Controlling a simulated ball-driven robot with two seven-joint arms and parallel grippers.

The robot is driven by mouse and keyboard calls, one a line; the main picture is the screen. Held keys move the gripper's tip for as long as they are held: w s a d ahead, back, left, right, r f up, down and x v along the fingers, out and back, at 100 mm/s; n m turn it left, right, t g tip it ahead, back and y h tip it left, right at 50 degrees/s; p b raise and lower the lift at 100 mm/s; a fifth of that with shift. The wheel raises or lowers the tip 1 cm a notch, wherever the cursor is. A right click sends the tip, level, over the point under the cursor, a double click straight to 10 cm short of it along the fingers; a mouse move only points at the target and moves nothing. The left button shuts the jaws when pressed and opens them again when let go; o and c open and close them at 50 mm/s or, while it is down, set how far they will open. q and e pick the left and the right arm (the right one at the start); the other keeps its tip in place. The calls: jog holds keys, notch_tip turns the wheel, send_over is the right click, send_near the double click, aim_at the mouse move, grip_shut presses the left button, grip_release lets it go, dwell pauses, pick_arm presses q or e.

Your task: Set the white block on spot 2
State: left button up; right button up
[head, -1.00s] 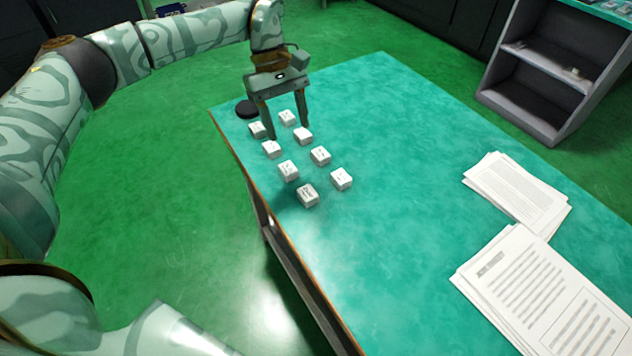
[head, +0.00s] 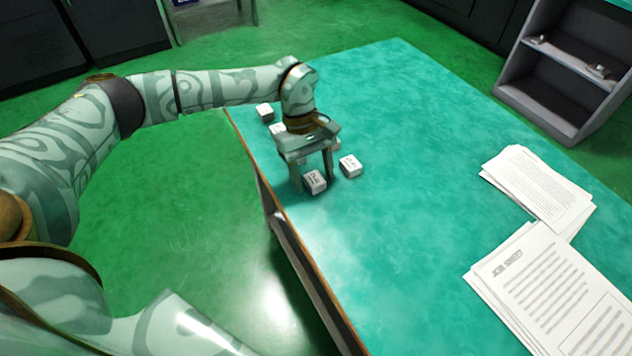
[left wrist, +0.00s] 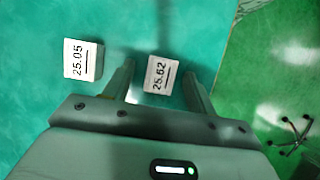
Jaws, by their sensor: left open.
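Several white blocks with printed labels stand on the teal table (head: 420,120). My left gripper (head: 312,184) is open, pointing down at the nearest white block (head: 316,182). In the left wrist view this block, labelled 25.62 (left wrist: 158,76), shows between the two fingers, apart from both. A second white block (head: 350,166) stands just to the right; its label reads 25.05 in the left wrist view (left wrist: 80,60). Two more white blocks (head: 265,112) (head: 278,129) show behind my left gripper; others are hidden by the arm. I cannot make out a spot marked 2. My right gripper is not in view.
Two stacks of printed paper (head: 540,188) (head: 548,290) lie on the right of the table. The middle of the table is clear. The table's left edge runs close beside the blocks. A grey shelf (head: 570,75) stands beyond the far right edge.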

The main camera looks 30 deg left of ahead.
pick_arm(q)
grip_shut()
jog(key=shift+r, duration=0.1)
